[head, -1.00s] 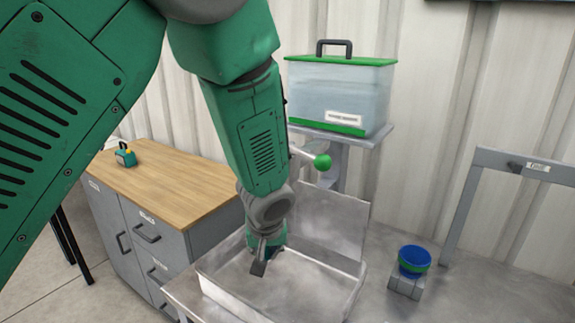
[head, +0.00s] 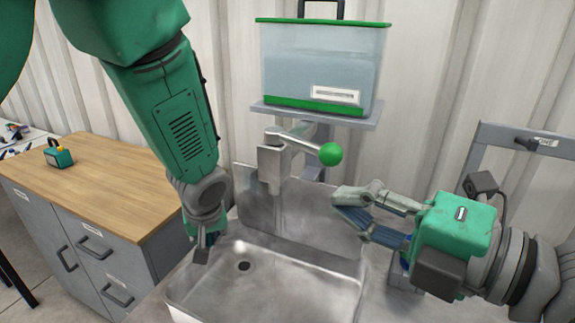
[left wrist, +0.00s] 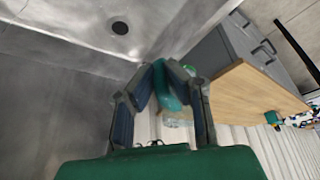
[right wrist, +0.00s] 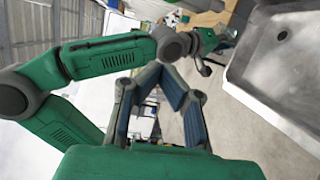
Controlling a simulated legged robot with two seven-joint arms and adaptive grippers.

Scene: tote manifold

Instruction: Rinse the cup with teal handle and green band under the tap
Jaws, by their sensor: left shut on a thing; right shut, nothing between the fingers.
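My left gripper (head: 203,250) is over the left side of the sink basin (head: 262,296). In the left wrist view its fingers are shut on a teal handle (left wrist: 170,88). A clear, green-tinted part, seemingly the cup (left wrist: 178,120), shows beyond the fingers; most of it is hidden. In the head view the cup cannot be made out. The metal tap (head: 272,165) stands behind the basin, its lever ending in a green ball (head: 330,153) to the right. My right gripper (head: 342,201) is shut and empty, just below and right of the ball, apart from it.
A clear water tank (head: 322,62) with green lid stands on a shelf above the tap. A wooden-topped cabinet (head: 100,185) with a small teal-and-yellow object (head: 58,156) is at left. A grey frame (head: 520,137) stands at right. The basin's drain (head: 244,266) is clear.

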